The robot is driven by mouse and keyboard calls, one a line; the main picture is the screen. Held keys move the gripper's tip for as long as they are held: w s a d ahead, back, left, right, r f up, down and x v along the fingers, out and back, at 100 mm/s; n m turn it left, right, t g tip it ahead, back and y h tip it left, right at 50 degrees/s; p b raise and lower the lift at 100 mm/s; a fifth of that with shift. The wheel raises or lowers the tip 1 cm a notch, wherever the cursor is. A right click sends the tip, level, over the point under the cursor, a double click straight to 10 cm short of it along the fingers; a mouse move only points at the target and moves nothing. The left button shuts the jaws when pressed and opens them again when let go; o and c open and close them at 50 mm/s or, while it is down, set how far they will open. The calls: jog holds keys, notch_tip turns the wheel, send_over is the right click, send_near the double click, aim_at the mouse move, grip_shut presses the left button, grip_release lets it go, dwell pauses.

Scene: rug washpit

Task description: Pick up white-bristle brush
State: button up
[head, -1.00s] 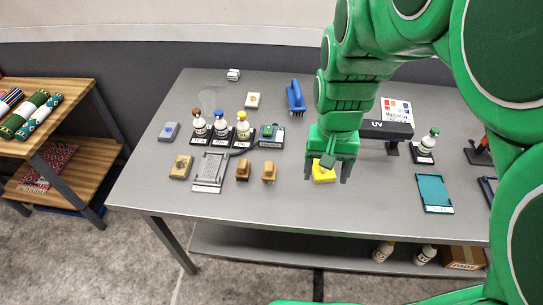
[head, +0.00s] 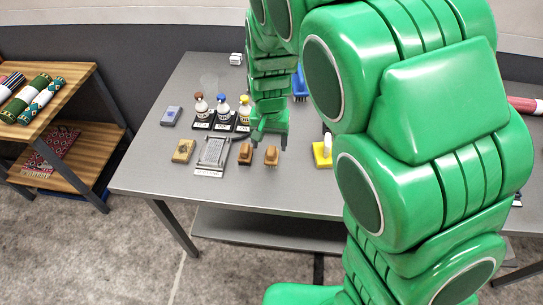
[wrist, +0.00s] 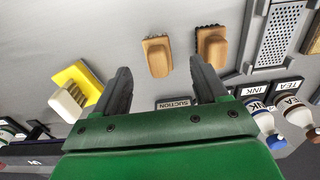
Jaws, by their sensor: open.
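Two small wooden brushes lie side by side on the grey table. The right one in the head view (head: 271,155) is the left one in the wrist view (wrist: 158,57), and its short bristle edge looks paler. The other brush (head: 245,153) shows darker bristles in the wrist view (wrist: 212,45). The paler one seems to be the white-bristle brush, though bristle colour is hard to tell. My gripper (head: 270,141) is open and empty, above and just behind the brushes. Its fingers (wrist: 163,80) point toward them, apart from both.
A yellow block with a white upright piece (head: 321,155) stands to the right. A metal washboard-like tray (head: 213,152) and a tan block (head: 183,151) lie left. Capped bottles (head: 201,107) stand behind. The table front is clear. My arm hides the right side.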

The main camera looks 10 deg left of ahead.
aim_at(272, 150)
jog(key=shift+w+d+f, duration=0.1)
jog(key=shift+w+f, duration=0.1)
jog(key=shift+f, duration=1.7)
jog(key=shift+w+d+f, duration=0.1)
jog(key=shift+w+f, duration=0.1)
jog(key=shift+f, duration=1.65)
jog(key=c, duration=1.2)
jog(key=shift+r, duration=0.1)
